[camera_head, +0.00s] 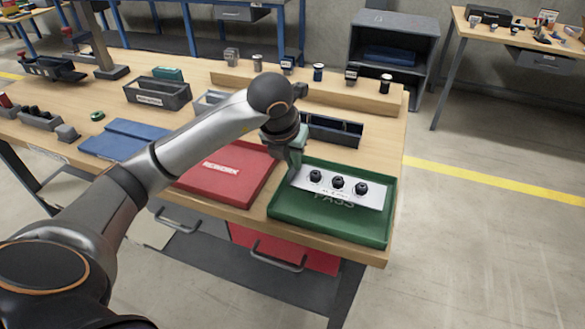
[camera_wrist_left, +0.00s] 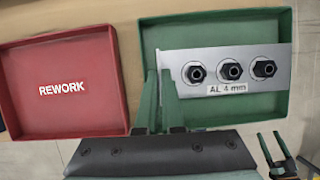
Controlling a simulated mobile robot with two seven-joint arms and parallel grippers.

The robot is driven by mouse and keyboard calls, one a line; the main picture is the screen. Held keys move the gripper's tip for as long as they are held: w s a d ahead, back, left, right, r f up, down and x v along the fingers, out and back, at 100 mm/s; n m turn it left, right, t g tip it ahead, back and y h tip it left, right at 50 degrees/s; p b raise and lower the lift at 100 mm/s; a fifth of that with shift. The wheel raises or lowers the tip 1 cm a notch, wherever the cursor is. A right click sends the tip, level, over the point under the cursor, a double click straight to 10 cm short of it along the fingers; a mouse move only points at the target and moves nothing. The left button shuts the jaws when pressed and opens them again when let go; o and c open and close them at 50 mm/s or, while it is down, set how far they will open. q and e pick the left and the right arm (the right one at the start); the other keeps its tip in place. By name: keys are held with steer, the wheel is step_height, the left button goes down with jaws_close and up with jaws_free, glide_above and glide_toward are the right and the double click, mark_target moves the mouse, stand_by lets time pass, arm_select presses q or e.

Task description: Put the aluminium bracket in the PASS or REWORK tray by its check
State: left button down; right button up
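The aluminium bracket (camera_head: 341,187) is a pale plate with three black hex fittings, over the green PASS tray (camera_head: 329,229). In the left wrist view the bracket (camera_wrist_left: 210,60) bears the label "AL 4 mm" and lies within the outline of the green tray (camera_wrist_left: 225,19). My left gripper (camera_head: 293,167) is at the bracket's left end, its fingers (camera_wrist_left: 159,85) close together with the plate's edge between them. I cannot tell whether the plate touches the tray floor. The red REWORK tray (camera_head: 225,188) is empty. My right gripper (camera_wrist_left: 275,145) shows open and empty at the wrist view's lower right.
A blue mat (camera_head: 125,138) and a dark bin (camera_head: 157,96) lie left of the trays. A dark bin (camera_head: 333,130) stands behind the green tray. Several small parts stand on a wooden ledge (camera_head: 330,91) at the back. The green tray is near the table's front right corner.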

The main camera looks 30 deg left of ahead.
mark_target(293, 175)
arm_select(q)
step_height(293, 175, down, 2)
steer(key=shift+f, duration=0.25)
arm_select(e)
steer(key=shift+w+r, duration=0.1)
steer(key=shift+r, duration=0.1)
arm_select(q)
steer(key=shift+s+f+b, duration=0.1)
steer(key=shift+f+b, duration=0.4)
steer(key=shift+f, duration=0.15)
steer(key=c, duration=1.1)
jaws_free()
steer(key=shift+o, duration=0.2)
arm_select(e)
steer(key=shift+w+a+f, duration=0.2)
steer(key=shift+a+f, duration=0.1)
steer(key=shift+a, duration=0.1)
